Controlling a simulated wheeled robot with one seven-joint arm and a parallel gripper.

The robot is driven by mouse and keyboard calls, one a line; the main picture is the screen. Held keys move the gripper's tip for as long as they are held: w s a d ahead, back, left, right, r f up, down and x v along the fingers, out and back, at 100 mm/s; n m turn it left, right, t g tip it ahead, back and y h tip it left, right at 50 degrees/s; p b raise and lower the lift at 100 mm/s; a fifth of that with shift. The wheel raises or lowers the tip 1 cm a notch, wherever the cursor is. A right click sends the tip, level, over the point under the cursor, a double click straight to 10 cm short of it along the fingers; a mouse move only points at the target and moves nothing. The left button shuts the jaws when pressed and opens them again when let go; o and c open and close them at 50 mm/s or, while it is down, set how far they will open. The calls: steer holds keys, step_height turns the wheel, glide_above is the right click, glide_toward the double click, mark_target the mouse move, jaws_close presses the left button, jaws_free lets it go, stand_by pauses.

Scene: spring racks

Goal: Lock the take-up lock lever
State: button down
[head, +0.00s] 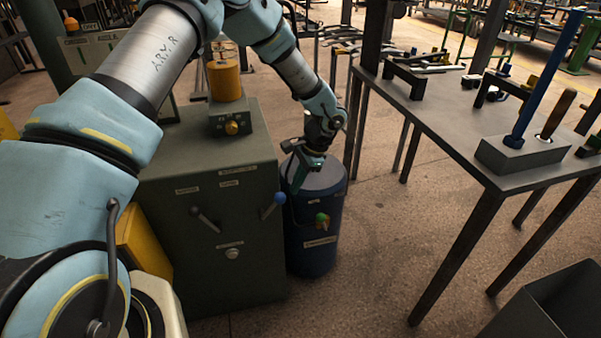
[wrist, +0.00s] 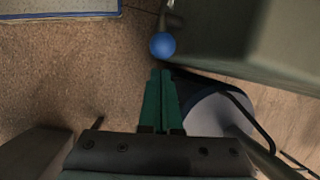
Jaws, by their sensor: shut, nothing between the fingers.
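A lever with a blue ball knob (head: 280,198) sticks out at the right edge of the front of a dark green cabinet (head: 165,255). The blue knob also shows in the wrist view (wrist: 162,45), just ahead of my fingertips with a small apparent gap. A second lever with a dark handle (head: 205,220) slants on the cabinet front, to the left. The labels are too small to read, so I cannot tell which is the take-up lock lever. My gripper (head: 297,188) points down by the cabinet's right front corner. Its green fingers (wrist: 160,74) are together and empty.
A blue drum (head: 312,250) with a small green and yellow valve stands against the cabinet's right side, under my gripper. A yellow cylinder (head: 225,82) stands on the cabinet. A metal table (head: 440,120) with tools stands right. Floor in front of the drum is clear.

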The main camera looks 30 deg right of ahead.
steer(key=shift+p+x, duration=0.3)
steer(key=shift+x, duration=1.6)
